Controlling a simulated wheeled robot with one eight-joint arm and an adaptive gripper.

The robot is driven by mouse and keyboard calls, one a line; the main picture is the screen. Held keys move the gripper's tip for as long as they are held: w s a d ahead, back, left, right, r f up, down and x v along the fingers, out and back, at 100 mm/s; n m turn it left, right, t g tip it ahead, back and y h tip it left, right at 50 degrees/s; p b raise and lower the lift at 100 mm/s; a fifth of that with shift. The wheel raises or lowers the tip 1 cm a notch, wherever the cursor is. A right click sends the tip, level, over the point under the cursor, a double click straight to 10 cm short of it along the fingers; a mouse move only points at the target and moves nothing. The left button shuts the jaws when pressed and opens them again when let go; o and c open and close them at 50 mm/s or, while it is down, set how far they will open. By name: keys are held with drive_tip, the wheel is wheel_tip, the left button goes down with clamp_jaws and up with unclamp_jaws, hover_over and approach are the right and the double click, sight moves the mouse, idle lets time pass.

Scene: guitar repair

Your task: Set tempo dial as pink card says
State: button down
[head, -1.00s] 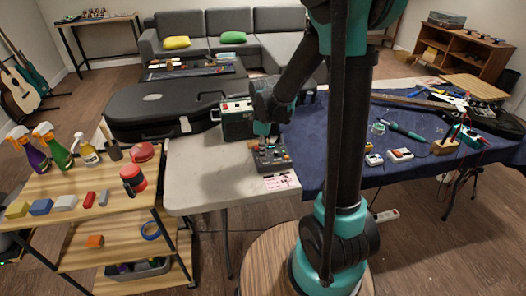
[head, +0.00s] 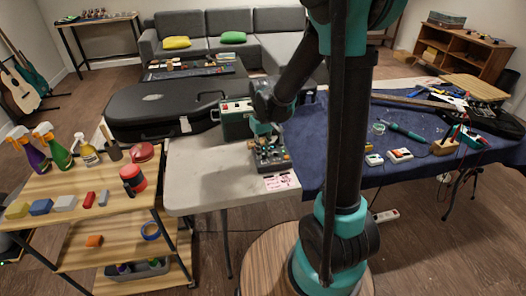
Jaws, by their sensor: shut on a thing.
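A small dark box with several knobs (head: 272,157) sits near the front edge of the white table. The pink card (head: 281,182) lies flat just in front of it, with dark print too small to read. My gripper (head: 262,141) points down at the back left part of the knob box. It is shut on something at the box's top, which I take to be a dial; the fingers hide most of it. The dial's setting cannot be read.
A green amplifier-like box (head: 236,119) stands behind and left of the gripper. A black guitar case (head: 160,108) lies at the back left. The white table (head: 205,180) is bare to the left. A blue cloth (head: 410,168) with tools covers the right side.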

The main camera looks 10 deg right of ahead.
sight(264, 154)
drive_tip(key=m, duration=0.5)
drive_tip(key=shift+m, duration=0.3)
idle(0.4)
drive_tip(key=c, duration=1.4)
unclamp_jaws()
drive_tip(key=shift+c, duration=0.2)
drive_tip(key=shift+r, duration=0.1)
wheel_tip(264, 154, up, 12)
drive_tip(key=shift+d, duration=0.1)
